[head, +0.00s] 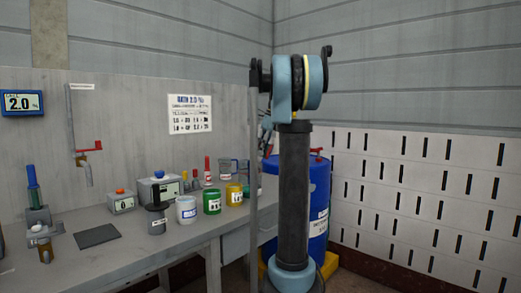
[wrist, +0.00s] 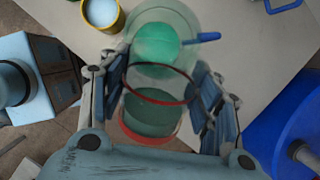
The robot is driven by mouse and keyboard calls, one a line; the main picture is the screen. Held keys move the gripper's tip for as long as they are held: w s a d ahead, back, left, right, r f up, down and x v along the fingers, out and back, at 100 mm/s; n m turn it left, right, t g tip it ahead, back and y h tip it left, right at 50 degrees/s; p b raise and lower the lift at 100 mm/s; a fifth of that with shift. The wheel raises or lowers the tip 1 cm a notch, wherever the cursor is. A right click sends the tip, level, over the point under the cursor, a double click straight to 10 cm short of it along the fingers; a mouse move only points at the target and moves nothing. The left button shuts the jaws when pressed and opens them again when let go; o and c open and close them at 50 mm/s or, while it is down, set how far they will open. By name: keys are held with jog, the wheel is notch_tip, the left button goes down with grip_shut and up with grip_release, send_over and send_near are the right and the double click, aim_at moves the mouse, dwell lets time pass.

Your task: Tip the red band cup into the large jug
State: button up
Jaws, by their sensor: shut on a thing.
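The red band cup (wrist: 150,113) is clear, with a red ring at each end and a dark green filling showing inside. My gripper (wrist: 167,92) is shut around it, a finger on each side. The cup appears tilted, with one end toward the large jug. The large jug (wrist: 181,14) is clear and round with a blue handle (wrist: 206,38), and green shows inside it. The cup overlaps the jug's near side in the wrist view; I cannot tell whether they touch. In the head view my arm hides the cup and most of my gripper.
A yellow cup (wrist: 86,22) with pale contents stands left of the jug. The bench (head: 110,258) also bears a green cup (head: 212,202), a white cup (head: 186,210) and several instruments. A blue drum (wrist: 278,135) stands beside the bench on the right.

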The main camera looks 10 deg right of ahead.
jog(key=shift+w+a+f+h, duration=0.1)
jog(key=shift+a+h, duration=0.05)
jog(key=shift+h, duration=0.15)
jog(key=shift+w+a+r+g+h, duration=0.15)
jog(key=shift+a+r+g+h, duration=0.2)
jog(key=shift+h, duration=0.4)
jog(key=shift+w+a+r+g+h, duration=0.15)
jog(key=shift+a+r+g+h, duration=0.25)
jog(key=shift+h, duration=0.35)
jog(key=shift+d+f, duration=0.15)
jog(key=shift+d, duration=0.05)
jog(key=shift+s+d+f+t+y, duration=0.15)
jog(key=shift+s+d+t+y, duration=0.2)
jog(key=shift+y, duration=0.35)
jog(key=shift+d+f+t+y, duration=0.1)
jog(key=shift+d+t+y, duration=0.1)
jog(key=shift+y, duration=0.35)
jog(key=shift+d+f+t+y, duration=0.1)
jog(key=shift+d+t+y, duration=0.1)
jog(key=shift+y, duration=0.35)
